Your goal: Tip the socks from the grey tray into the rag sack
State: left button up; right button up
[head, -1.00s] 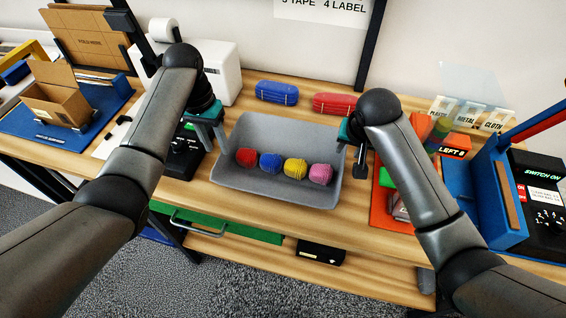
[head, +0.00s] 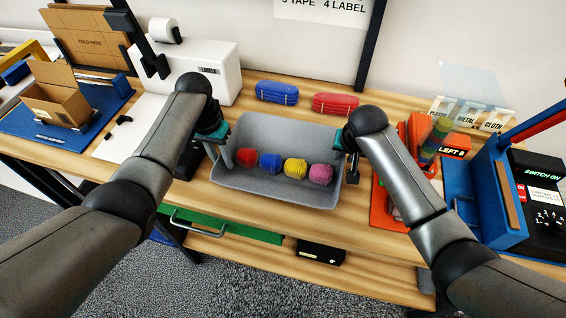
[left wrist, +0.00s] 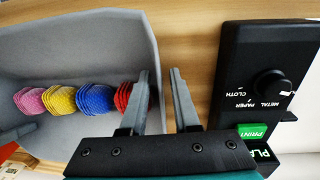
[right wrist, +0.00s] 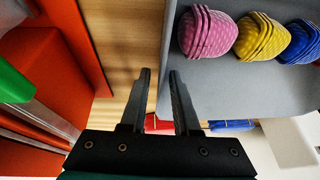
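The grey tray (head: 275,132) stands on the wooden bench between my arms. Rolled socks lie in a row in it: red (head: 246,157), blue (head: 270,162), yellow (head: 295,169) and pink (head: 320,174). My left gripper (head: 223,161) is at the tray's left end. In the left wrist view its fingers (left wrist: 160,75) are apart, on either side of the tray's edge, near the red sock. My right gripper (head: 350,172) is at the right end. In the right wrist view its fingers (right wrist: 160,75) are apart around the edge, near the pink sock. I cannot make out the rag sack.
A blue bundle (head: 277,92) and a red bundle (head: 336,103) lie behind the tray. Right are an orange-red bin (head: 388,213), signs (head: 465,116) reading plastic, metal and cloth, and a blue stand (head: 497,205). A white machine (head: 215,70) stands back left.

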pick_arm(q)
grip_shut()
pick_arm(e)
grip_shut()
pick_arm(q)
jog(key=shift+r, duration=0.1)
dwell(0.8)
